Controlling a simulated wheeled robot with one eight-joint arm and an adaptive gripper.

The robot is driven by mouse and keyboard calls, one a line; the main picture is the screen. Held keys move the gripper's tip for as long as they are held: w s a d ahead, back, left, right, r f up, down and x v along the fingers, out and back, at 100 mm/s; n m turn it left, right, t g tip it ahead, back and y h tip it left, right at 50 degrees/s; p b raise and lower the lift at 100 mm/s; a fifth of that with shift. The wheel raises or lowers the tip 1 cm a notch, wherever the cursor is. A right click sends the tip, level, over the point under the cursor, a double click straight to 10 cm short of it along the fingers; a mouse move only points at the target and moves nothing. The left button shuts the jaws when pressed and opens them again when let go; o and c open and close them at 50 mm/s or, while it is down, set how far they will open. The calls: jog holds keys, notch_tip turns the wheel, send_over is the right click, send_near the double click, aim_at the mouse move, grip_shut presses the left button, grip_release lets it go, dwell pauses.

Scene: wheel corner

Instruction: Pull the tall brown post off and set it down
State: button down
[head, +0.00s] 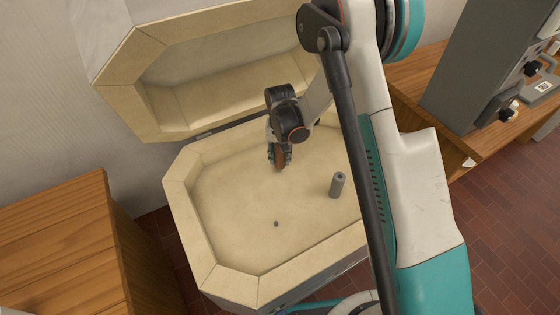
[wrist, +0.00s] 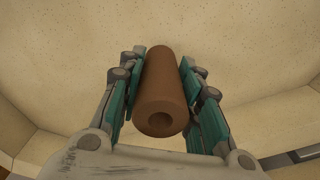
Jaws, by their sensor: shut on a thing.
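The tall brown post (wrist: 160,85) is a hollow cylinder, held lengthwise between the teal pads of my gripper (wrist: 162,80) in the wrist view. In the head view my gripper (head: 279,158) hangs over the back middle of the cream basin, with a small part of the brown post (head: 279,160) showing between its fingers. The gripper is shut on the post. I cannot tell whether the post's lower end touches the basin floor.
A grey post (head: 338,186) stands upright in the cream basin (head: 180,200), right of my gripper. A small dark hole or peg (head: 276,224) is on the basin floor. The raised lid (head: 120,95) is behind. Wooden counters (head: 60,230) flank the basin. The left floor is clear.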

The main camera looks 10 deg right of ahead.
jog(key=shift+r, duration=0.15)
jog(key=shift+r+p, duration=0.95)
jog(key=shift+r, duration=0.95)
